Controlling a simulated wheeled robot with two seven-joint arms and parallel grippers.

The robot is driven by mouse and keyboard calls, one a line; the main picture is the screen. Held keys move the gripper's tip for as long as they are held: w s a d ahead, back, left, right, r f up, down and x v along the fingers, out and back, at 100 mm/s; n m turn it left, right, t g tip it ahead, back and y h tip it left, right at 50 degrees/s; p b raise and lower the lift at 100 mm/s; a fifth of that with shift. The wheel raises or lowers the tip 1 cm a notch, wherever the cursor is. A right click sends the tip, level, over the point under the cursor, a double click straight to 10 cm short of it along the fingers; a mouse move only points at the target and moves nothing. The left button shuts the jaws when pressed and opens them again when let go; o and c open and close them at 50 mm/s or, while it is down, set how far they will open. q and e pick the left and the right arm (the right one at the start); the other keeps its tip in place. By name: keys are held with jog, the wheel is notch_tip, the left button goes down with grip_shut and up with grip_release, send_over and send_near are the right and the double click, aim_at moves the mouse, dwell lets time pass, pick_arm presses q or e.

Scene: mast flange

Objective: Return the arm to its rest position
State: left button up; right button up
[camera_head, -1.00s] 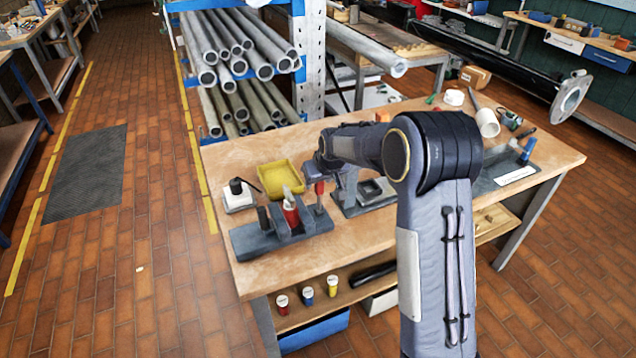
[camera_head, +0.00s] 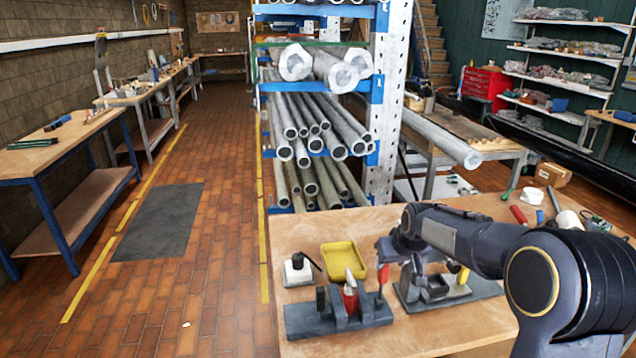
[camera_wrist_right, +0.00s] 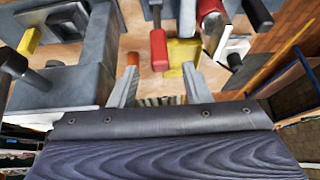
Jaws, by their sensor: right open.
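My right arm comes in from the lower right in the head view and reaches left over the workbench (camera_head: 400,338). My right gripper (camera_head: 385,250) is at its far end, partly hidden by the wrist, behind and between two grey fixtures. In the right wrist view the two fingers of the gripper (camera_wrist_right: 160,88) are apart with nothing held between them. The left fixture (camera_head: 305,320) has a red-handled clamp; the right fixture (camera_head: 475,288) has a yellow-tipped part. My left gripper is not in view.
A yellow tray (camera_head: 343,261) and a white block with a black knob (camera_head: 298,270) sit left of the gripper. A rack of pipes (camera_head: 385,110) rises behind the bench. A cup, a red-handled tool and other items lie at the bench's right.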

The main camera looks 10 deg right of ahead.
jog(key=s+a+r+m+y, duration=0.1)
jog(key=s+r, duration=0.2)
jog(key=s, duration=0.7)
jog(key=s+r+m+y, duration=0.1)
jog(key=s+r+y, duration=0.15)
jog(key=s, duration=0.85)
jog(key=s+a+f, duration=0.1)
jog(key=s+a, duration=0.1)
jog(key=s, duration=0.5)
jog(key=s+a+f, duration=0.2)
jog(key=s+a, duration=0.1)
jog(key=s, duration=0.5)
jog(key=shift+s+a+f, duration=0.15)
jog(key=shift+a+f, duration=0.05)
jog(key=shift+f, duration=0.05)
